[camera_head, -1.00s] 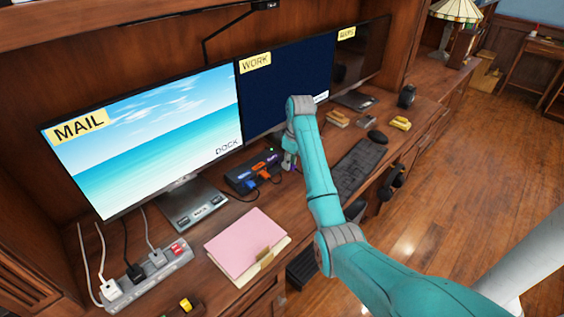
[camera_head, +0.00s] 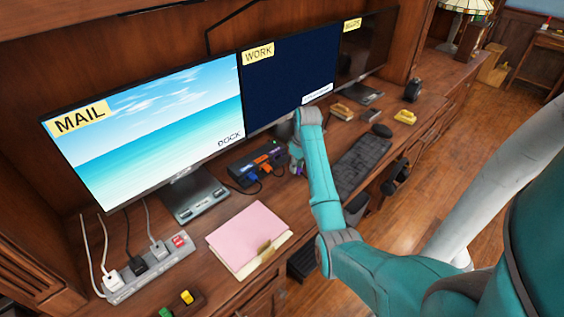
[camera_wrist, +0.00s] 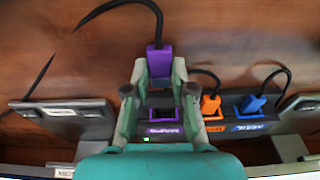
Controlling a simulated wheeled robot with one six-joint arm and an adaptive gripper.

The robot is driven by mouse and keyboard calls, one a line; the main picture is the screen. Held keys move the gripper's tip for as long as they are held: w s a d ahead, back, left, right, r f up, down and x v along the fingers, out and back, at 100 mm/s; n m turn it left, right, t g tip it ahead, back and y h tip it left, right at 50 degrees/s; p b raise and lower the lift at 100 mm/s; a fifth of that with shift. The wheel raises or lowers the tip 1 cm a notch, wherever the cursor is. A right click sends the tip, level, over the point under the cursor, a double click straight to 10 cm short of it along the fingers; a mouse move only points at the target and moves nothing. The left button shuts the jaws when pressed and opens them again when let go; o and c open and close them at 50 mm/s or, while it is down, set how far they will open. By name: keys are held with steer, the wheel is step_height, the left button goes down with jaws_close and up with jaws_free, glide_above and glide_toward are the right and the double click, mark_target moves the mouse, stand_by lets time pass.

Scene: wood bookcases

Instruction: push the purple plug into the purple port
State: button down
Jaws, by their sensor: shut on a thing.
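The purple plug (camera_wrist: 159,61) is between the fingertips of my gripper (camera_wrist: 160,72) in the wrist view, with a black cable running from its far end. My gripper is shut on it. The purple port (camera_wrist: 163,113) is a dark opening with purple edging on the black dock (camera_wrist: 233,130). A gap shows between plug and port; the two look roughly in line. In the head view, my gripper (camera_head: 297,160) is just right of the dock (camera_head: 243,174), and the plug (camera_head: 300,171) shows only as a small purple patch below it. The port is hidden there.
An orange plug (camera_wrist: 211,105) and a blue plug (camera_wrist: 252,104) sit in the dock beside the purple port. Monitors (camera_head: 150,140) stand behind. A keyboard (camera_head: 358,167) is to the right, and a pink folder (camera_head: 247,236) and a power strip (camera_head: 150,268) are in front and left.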

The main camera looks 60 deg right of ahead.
mark_target(279, 160)
steer(key=shift+w+a, duration=0.15)
steer(key=shift+w+d, duration=0.25)
steer(key=shift+w, duration=0.65)
steer(key=shift+w+d, duration=0.2)
steer(key=shift+w, duration=0.75)
steer(key=shift+w+d, duration=0.25)
steer(key=shift+w, duration=0.65)
steer(key=shift+w+d, duration=0.15)
steer(key=shift+w, duration=0.5)
steer(key=shift+w+d, duration=0.15)
steer(key=shift+w, duration=0.5)
steer(key=c, duration=0.9)
jaws_free()
step_height(279, 160, up, 12)
steer(key=s, duration=0.1)
steer(key=shift+s+a, duration=0.2)
steer(key=shift+s, duration=0.15)
steer(key=shift+f, duration=0.15)
